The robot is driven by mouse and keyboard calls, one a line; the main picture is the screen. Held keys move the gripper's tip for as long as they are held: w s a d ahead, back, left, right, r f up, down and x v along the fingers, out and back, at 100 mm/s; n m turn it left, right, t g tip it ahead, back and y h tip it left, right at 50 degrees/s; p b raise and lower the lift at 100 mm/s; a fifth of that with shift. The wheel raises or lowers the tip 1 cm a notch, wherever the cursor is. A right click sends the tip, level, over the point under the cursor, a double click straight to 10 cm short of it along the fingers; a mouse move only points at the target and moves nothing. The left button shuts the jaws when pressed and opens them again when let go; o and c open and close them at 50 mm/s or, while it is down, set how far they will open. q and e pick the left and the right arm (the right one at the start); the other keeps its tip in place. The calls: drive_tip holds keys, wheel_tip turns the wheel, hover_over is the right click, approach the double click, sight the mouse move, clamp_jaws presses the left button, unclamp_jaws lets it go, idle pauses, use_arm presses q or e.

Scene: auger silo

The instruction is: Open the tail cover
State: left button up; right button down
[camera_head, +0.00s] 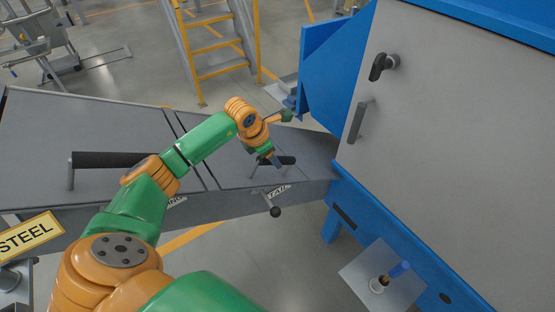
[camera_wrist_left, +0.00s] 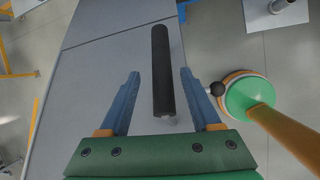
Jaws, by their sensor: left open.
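The tail cover (camera_head: 312,152) is the grey panel at the right end of the long grey trough, by the blue machine, and looks closed. Part of a TAIL label shows on its front side. A black bar handle (camera_head: 288,160) stands on the cover, partly hidden by my left gripper (camera_head: 274,161). In the left wrist view the handle (camera_wrist_left: 161,70) lies between the open fingers of my left gripper (camera_wrist_left: 164,88), with gaps on both sides. A lever with a black ball knob (camera_head: 275,211) hangs at the cover's front edge; the knob also shows in the left wrist view (camera_wrist_left: 217,88).
A second cover with a black handle (camera_head: 108,160) lies left of the tail cover. The blue machine with a grey door (camera_head: 440,130) bounds the right side. A yellow ladder (camera_head: 215,45) stands behind.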

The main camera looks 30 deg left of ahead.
use_arm(q)
drive_tip(key=b+x, duration=0.2)
drive_tip(key=x, duration=0.1)
drive_tip(key=b+x, duration=0.1)
drive_tip(key=x, duration=0.1)
drive_tip(key=shift+d+b, duration=0.25)
drive_tip(key=shift+b, duration=0.1)
drive_tip(key=shift+w, duration=0.15)
drive_tip(key=shift+a+r, duration=0.1)
drive_tip(key=shift+r, duration=0.05)
clamp_jaws()
idle(0.6)
